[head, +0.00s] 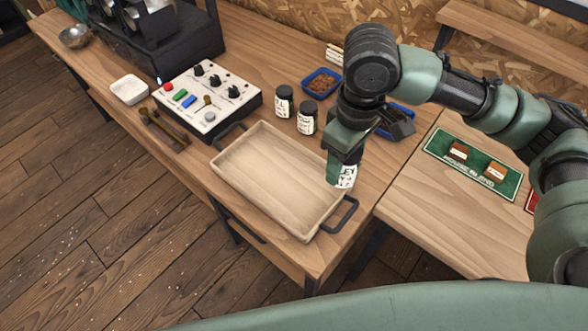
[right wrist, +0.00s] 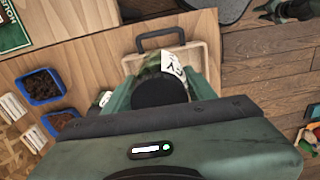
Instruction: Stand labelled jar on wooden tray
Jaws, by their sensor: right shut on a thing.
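My right gripper (head: 340,168) is shut on a jar (head: 347,178) with a white label and black lettering. The jar is at the right end of the wooden tray (head: 257,200), by its black handle. I cannot tell whether its base touches the tray. In the right wrist view the jar's dark round lid (right wrist: 160,93) sits between the fingers, with part of the label showing; the tray (right wrist: 208,62) is partly hidden behind. The pale rectangular tray has low walls and looks empty otherwise. My left gripper does not show clearly in either view.
Two labelled jars, one (head: 284,101) beside another (head: 307,118), stand behind the tray. A control panel (head: 207,95), a white dish (head: 129,89) and a blue bin of beans (head: 321,82) are further back. A green mat (head: 475,167) lies on the right table.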

